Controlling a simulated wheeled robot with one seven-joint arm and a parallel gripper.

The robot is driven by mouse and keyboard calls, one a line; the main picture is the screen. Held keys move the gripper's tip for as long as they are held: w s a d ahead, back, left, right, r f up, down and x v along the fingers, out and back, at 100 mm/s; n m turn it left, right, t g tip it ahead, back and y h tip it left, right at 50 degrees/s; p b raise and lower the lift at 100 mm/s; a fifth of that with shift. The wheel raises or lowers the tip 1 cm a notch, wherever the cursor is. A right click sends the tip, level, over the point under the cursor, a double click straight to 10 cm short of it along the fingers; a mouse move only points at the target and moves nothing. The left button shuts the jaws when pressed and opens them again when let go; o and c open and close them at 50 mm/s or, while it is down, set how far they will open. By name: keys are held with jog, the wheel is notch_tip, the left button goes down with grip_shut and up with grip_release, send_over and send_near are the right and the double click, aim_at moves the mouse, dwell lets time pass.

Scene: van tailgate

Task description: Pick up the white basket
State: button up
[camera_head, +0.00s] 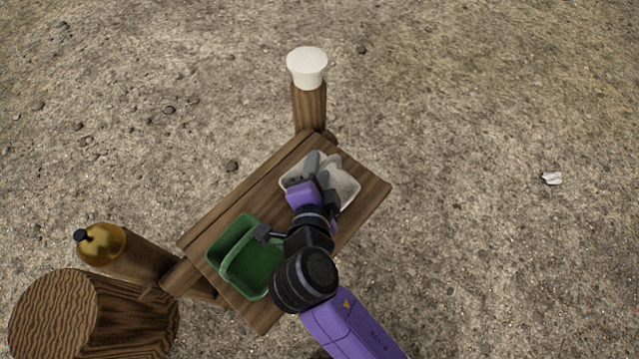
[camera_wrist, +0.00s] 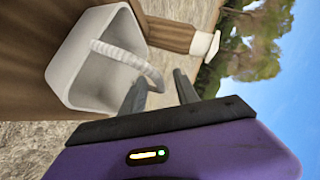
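The white basket (camera_head: 347,190) stands on the wooden bench, toward its right end in the head view. In the wrist view the basket (camera_wrist: 75,58) shows its hollow inside and a ribbed white handle (camera_wrist: 118,52) arching across it. My gripper (camera_head: 316,171) is over the basket in the head view and hides part of it. In the wrist view my gripper (camera_wrist: 160,78) has its two dark fingers apart. The near end of the handle shows by the gap between them. I cannot tell whether either finger touches it.
A green basket (camera_head: 236,240) stands on the same wooden bench (camera_head: 370,190), left of my arm. A white cup-shaped thing (camera_head: 307,66) tops a wooden post behind the bench. A gold bottle (camera_head: 103,243) and a round stump (camera_head: 52,315) are at the left. Open gravel lies around.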

jog(key=shift+w+f, duration=0.2)
jog(key=shift+w, duration=0.2)
grip_shut()
dwell(1.2)
